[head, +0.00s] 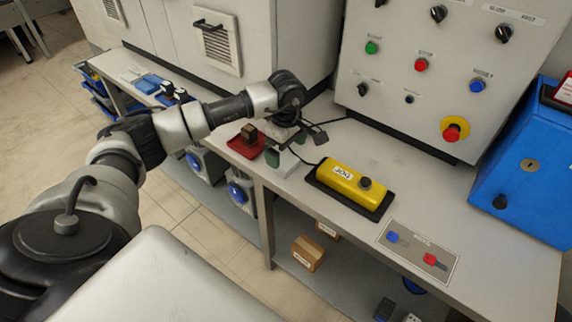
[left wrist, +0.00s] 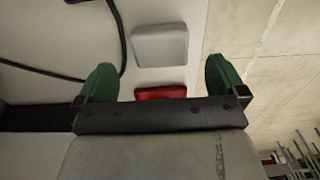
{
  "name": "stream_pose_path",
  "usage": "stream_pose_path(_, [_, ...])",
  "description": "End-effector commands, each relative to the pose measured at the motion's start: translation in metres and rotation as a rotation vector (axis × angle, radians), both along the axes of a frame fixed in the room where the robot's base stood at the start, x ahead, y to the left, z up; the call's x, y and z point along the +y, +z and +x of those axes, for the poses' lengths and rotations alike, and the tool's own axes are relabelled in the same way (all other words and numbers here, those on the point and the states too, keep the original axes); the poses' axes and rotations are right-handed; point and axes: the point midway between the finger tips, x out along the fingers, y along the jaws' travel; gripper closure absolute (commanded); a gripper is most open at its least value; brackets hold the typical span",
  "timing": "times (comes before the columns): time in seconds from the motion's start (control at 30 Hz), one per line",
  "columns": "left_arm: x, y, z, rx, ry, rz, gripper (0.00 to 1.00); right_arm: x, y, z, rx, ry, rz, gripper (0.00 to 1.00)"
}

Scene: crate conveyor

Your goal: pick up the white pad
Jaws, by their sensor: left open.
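The white pad (head: 284,165) lies on the grey bench top, partly hidden by my left gripper in the head view. In the left wrist view the white pad (left wrist: 160,45) is whole, a pale rounded block beyond the fingertips and roughly centred between them. My left gripper (head: 286,149) is open and empty, with its green-tipped fingers over the bench close to the pad. The green fingers (left wrist: 161,80) also show spread apart in the left wrist view. My right gripper is in neither view.
A red tray (head: 238,150) with a dark brown block (head: 249,134) is left of the gripper. A yellow control box (head: 345,184) on a black base is to the right, with a black cable nearby. A control panel (head: 436,65) stands behind. The bench's front edge is close.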

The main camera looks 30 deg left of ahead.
Motion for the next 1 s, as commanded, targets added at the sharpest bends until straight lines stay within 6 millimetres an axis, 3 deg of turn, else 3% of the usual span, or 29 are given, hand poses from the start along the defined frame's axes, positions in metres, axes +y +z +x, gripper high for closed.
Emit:
stream_pose_path(0.4, [0.001,-0.05,-0.001,0.003,0.001,-0.002,0.0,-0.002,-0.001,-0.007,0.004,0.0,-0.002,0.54])
stream_pose_path(0.63, [0.001,-0.052,-0.001,0.0,0.0,-0.002,0.0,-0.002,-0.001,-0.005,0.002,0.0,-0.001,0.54])
stream_pose_path(1.0, [0.001,-0.052,-0.001,0.0,0.001,-0.002,0.54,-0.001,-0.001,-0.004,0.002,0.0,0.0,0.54])
